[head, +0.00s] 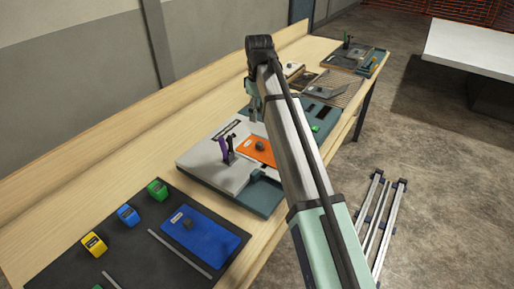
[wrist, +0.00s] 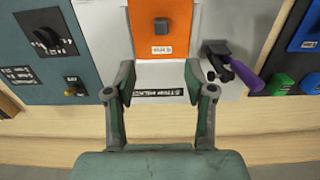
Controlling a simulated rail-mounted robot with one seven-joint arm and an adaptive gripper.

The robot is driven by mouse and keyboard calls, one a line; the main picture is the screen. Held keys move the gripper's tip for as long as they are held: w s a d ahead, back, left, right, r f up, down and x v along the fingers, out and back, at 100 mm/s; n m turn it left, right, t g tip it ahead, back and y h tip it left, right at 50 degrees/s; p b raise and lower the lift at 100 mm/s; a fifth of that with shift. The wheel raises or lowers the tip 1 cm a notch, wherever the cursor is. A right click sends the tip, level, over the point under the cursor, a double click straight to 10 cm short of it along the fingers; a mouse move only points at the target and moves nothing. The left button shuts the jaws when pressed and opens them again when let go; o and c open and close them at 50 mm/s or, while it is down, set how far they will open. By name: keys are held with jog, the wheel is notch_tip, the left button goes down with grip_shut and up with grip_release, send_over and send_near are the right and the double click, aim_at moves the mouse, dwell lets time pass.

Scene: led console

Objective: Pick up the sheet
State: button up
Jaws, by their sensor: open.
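My gripper (wrist: 160,84) is open and empty, its two fingers apart in the wrist view. Between and beyond them lies a flat orange sheet-like plate (wrist: 178,42) with a dark knob (wrist: 162,24) and a small white label. The orange plate also shows in the head view (head: 250,147), lying on the light grey console (head: 200,160). The fingertips appear short of its near edge, over a black label strip (wrist: 163,93). I see no contact. I cannot tell surely which piece is the sheet.
A purple-handled lever (wrist: 246,75) stands right of the fingers. A teal panel (wrist: 75,65) with a dial lies left. In the head view a blue plate (head: 200,238) and yellow, blue and green blocks lie on a dark mat (head: 60,255). Bare wood (head: 95,165) runs along the wall.

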jog(key=p, duration=0.2)
send_over(258, 142)
notch_tip(258, 142, down, 8)
jog(key=shift+f, duration=0.1)
jog(key=shift+s+f+p, duration=0.1)
jog(key=shift+f+p, duration=1)
jog(key=shift+f, duration=1.55)
grip_shut()
